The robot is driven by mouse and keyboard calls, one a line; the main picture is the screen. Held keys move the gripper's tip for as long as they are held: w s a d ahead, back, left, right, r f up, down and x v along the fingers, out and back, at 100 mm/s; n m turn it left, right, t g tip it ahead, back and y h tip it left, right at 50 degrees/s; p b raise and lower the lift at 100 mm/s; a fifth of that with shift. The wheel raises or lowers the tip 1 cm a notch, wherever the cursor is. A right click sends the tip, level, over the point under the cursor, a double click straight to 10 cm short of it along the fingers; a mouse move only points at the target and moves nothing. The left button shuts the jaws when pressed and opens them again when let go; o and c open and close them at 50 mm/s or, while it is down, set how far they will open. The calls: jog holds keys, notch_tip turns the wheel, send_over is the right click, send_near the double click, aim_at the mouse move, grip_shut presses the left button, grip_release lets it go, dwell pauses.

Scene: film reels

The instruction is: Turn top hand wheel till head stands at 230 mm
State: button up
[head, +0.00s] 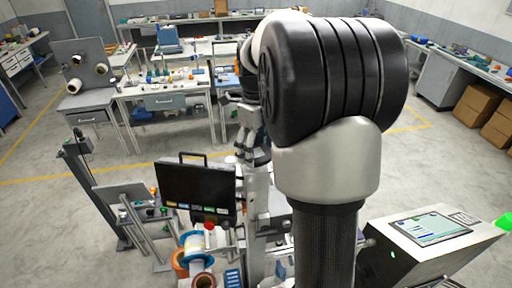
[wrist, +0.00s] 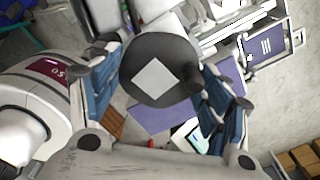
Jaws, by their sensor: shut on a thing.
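The top hand wheel (wrist: 158,70) is a dark round disc with a pale square on its face and a knob at its right side in the wrist view. My gripper (wrist: 162,60) has its blue-padded fingers on either side of the wheel and is shut on it. In the head view my gripper (head: 256,150) is at the top of a grey upright column (head: 257,195); my arm covers much of it, and the wheel cannot be made out there. The head's height and any millimetre scale cannot be read in either view.
A black case-like panel (head: 196,188) stands left of the column, with coloured reels (head: 197,250) below it. A slanted console with a screen (head: 430,228) is at the right. Workbenches (head: 165,95) line the back, and cardboard boxes (head: 476,105) sit far right. Open floor lies between.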

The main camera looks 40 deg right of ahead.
aim_at(256, 151)
dwell(0.3)
jog(key=o, duration=1.1)
jog(key=shift+c, duration=0.2)
notch_tip(256, 151, up, 12)
